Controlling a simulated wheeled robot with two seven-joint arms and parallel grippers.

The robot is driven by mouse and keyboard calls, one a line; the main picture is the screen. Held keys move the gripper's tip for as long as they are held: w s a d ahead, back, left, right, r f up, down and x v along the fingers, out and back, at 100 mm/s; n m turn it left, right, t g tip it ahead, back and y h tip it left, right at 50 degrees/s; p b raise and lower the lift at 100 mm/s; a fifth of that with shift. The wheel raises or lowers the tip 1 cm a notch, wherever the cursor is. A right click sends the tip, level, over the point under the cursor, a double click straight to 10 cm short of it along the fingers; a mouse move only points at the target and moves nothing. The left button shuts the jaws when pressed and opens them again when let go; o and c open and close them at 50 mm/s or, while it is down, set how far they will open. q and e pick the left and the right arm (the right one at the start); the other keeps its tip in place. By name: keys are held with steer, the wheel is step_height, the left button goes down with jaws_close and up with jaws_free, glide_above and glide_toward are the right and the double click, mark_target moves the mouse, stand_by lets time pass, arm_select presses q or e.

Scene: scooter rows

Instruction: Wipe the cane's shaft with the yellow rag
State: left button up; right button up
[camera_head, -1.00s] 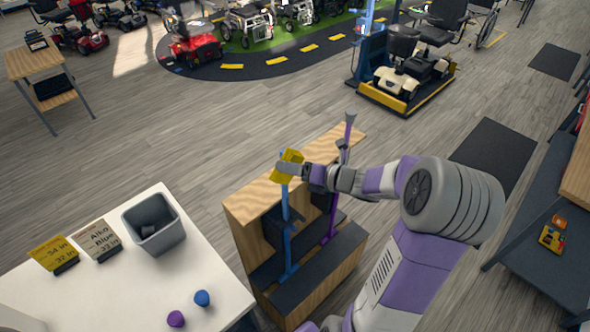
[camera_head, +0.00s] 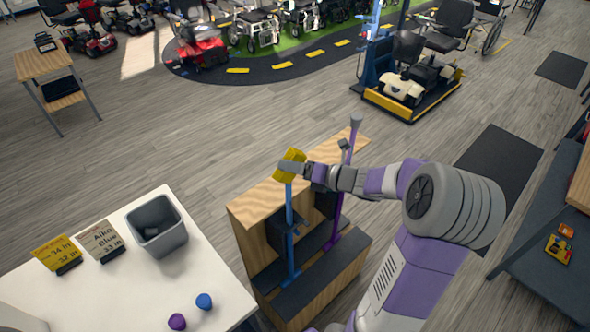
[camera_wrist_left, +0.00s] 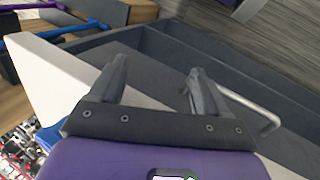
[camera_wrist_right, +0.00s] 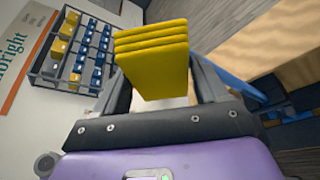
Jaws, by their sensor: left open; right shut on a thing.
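A blue cane (camera_head: 290,240) stands upright in a wooden stand (camera_head: 262,192). A purple cane (camera_head: 335,225) stands to its right. The blue shaft also shows in the right wrist view (camera_wrist_right: 240,86) and the left wrist view (camera_wrist_left: 62,34). My right gripper (camera_head: 298,170) is shut on the folded yellow rag (camera_head: 291,161) at the top of the blue cane. The rag fills the jaws in the right wrist view (camera_wrist_right: 155,58) and hides the cane's upper end; I cannot tell whether they touch. My left gripper (camera_wrist_left: 158,75) is open and empty, outside the head view.
A white table (camera_head: 130,290) at the lower left holds a grey bin (camera_head: 158,238), a yellow card (camera_head: 55,250), a white card (camera_head: 100,240), a purple cap (camera_head: 177,321) and a blue cap (camera_head: 204,301). A dark bench (camera_head: 540,270) stands at right. The floor behind the stand is clear.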

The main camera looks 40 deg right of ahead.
steer(key=b, duration=0.3)
steer(key=shift+w+a, duration=0.1)
steer(key=shift+a, duration=0.3)
stand_by(0.6)
steer(key=s+b, duration=0.1)
steer(key=s, duration=0.5)
steer(key=shift+s+d, duration=0.25)
steer(key=shift+d, duration=0.05)
stand_by(0.4)
steer(key=shift+s+d, duration=0.15)
steer(key=shift+s, duration=1.45)
